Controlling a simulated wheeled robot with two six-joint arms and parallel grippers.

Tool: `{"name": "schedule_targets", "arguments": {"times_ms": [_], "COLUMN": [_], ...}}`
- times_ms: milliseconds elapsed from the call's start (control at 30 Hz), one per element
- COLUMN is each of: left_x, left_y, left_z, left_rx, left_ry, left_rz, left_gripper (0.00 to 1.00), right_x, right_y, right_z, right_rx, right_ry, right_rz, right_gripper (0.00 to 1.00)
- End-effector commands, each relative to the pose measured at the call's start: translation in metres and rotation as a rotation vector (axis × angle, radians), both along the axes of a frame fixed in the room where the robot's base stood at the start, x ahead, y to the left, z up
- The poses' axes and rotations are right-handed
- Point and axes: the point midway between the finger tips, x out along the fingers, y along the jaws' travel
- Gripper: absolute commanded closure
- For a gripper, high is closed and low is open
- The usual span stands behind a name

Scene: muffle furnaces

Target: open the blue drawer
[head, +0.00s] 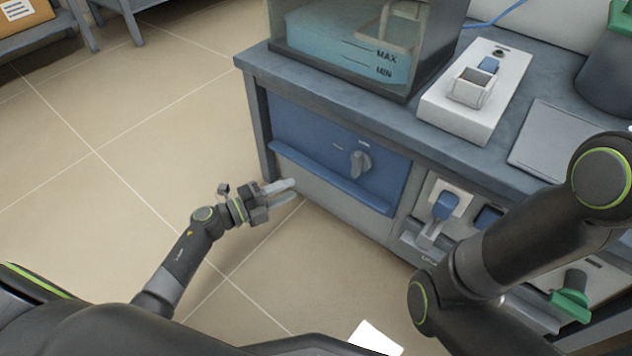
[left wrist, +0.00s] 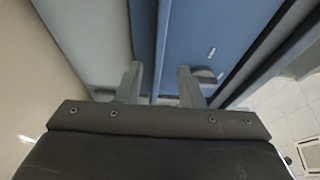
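The blue drawer (head: 300,128) is in the front of the grey cabinet, below the worktop. Its front carries a grey knob, and a long blue ledge-like handle (head: 330,178) runs along its lower edge. It looks shut. My left gripper (head: 291,189) is just in front of and below the left part of this handle. In the left wrist view its two fingers (left wrist: 160,82) are apart, with the blue drawer front (left wrist: 215,35) ahead and the handle's edge running between them. I cannot tell whether they touch it. My right gripper is out of view; only my right arm shows.
A water tank (head: 340,45) and a white device (head: 478,95) stand on the worktop (head: 420,125). Right of the drawer are a blue lever (head: 445,205) and a green handle (head: 572,300). The tiled floor (head: 120,150) left of the cabinet is clear.

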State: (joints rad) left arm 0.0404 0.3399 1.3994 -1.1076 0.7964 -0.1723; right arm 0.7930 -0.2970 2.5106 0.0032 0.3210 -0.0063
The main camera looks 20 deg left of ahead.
Motion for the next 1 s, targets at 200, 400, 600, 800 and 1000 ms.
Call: {"name": "schedule_targets", "arguments": {"times_ms": [200, 400, 600, 800, 1000], "left_x": [0.035, 0.057, 0.065, 0.065, 0.065], "left_y": [-0.032, -0.052, -0.059, -0.059, -0.059], "left_z": [-0.003, -0.002, -0.001, 0.000, 0.000], "left_rx": [-0.003, -0.002, 0.000, 0.000, -0.001], "left_ry": [-0.003, -0.001, 0.000, 0.001, 0.001], "left_rz": [0.000, 0.000, 0.001, 0.001, 0.001], "left_gripper": [0.65, 0.65, 0.65, 0.65, 0.85], "right_x": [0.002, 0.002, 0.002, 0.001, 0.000], "right_y": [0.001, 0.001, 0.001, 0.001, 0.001], "right_z": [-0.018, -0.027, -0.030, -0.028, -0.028], "right_rx": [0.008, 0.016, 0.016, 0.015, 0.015], "right_ry": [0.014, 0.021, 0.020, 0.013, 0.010], "right_rz": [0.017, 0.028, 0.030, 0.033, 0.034], "right_gripper": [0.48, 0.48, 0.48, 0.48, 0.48]}}
